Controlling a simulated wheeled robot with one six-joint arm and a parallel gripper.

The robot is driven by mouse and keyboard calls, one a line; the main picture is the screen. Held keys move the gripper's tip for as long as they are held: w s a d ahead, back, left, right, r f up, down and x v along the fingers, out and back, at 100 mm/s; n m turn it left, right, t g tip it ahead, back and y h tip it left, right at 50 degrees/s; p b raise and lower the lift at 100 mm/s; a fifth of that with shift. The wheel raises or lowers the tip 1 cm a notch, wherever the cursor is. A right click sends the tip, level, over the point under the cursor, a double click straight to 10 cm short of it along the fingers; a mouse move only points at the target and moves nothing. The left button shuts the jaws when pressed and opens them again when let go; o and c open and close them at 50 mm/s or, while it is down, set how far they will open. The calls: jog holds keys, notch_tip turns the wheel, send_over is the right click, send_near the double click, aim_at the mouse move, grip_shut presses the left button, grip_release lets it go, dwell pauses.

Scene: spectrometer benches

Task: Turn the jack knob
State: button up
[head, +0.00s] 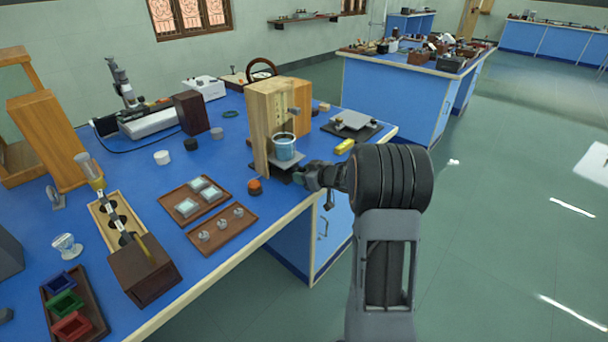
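A small jack with a grey top plate (292,160) stands at the bench's front edge, partly inside a wooden housing (258,120). The jack knob cannot be made out; my gripper seems to cover that side. I cannot tell whether the fingers touch or hold it. A second low platform with a pale plate (352,121) stands farther back at the right.
An orange-topped jar (255,187) stands just left of the jack, beside a brown tray (222,231) of small pieces. A yellow block (345,146) lies behind my gripper. The blue bench (225,150) holds other instruments to the left. Open floor (480,220) lies to the right.

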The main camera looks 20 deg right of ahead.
jog(key=c, duration=0.6)
jog(key=shift+o, duration=0.2)
jog(key=shift+f+n+h+b, duration=0.1)
jog(key=shift+n+h+b, duration=0.2)
jog(key=shift+b, duration=0.15)
jog(key=o, duration=0.9)
jog(key=p+v, duration=0.2)
jog(key=v, duration=1.2)
jog(key=shift+a+p, duration=0.1)
jog(key=shift+p, duration=0.25)
